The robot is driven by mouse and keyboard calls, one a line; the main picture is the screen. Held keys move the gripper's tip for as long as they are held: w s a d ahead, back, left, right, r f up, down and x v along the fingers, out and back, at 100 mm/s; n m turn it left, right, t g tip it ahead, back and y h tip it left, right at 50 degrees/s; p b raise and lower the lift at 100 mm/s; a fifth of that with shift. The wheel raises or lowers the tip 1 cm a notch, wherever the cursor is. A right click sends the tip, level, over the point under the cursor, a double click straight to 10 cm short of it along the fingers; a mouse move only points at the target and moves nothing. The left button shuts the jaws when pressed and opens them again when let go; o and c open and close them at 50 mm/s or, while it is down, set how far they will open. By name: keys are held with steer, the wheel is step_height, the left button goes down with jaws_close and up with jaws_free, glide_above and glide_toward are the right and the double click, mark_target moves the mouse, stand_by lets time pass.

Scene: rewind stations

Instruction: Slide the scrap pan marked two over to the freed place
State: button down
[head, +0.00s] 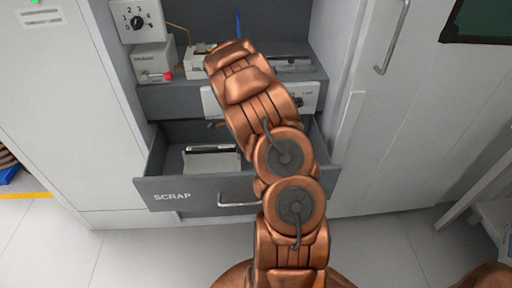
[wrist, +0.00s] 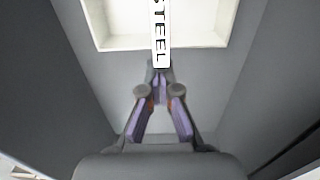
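The open drawer marked SCRAP (head: 172,196) holds a shallow white pan (head: 196,162) on its left side. A bar with a dark top (head: 210,149) lies across the pan. In the wrist view the pan (wrist: 110,42) is at the top, and the bar (wrist: 161,30) reads STEEL. My gripper (wrist: 160,78) has its fingertips drawn together at the near end of this bar. They look shut, and I cannot tell whether they touch it. My arm hides the gripper and the drawer's middle in the head view. No number two shows on the pan.
Drawer walls flank my gripper closely. The bare grey drawer floor (wrist: 95,90) shows beside it. Cabinet doors (head: 400,110) stand right.

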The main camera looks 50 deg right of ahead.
steer(key=shift+w+a, duration=1)
steer(key=shift+a, duration=0.1)
steer(key=shift+r, duration=0.1)
step_height(320, 180, up, 10)
steer(key=p, duration=0.2)
steer(key=shift+p, duration=0.3)
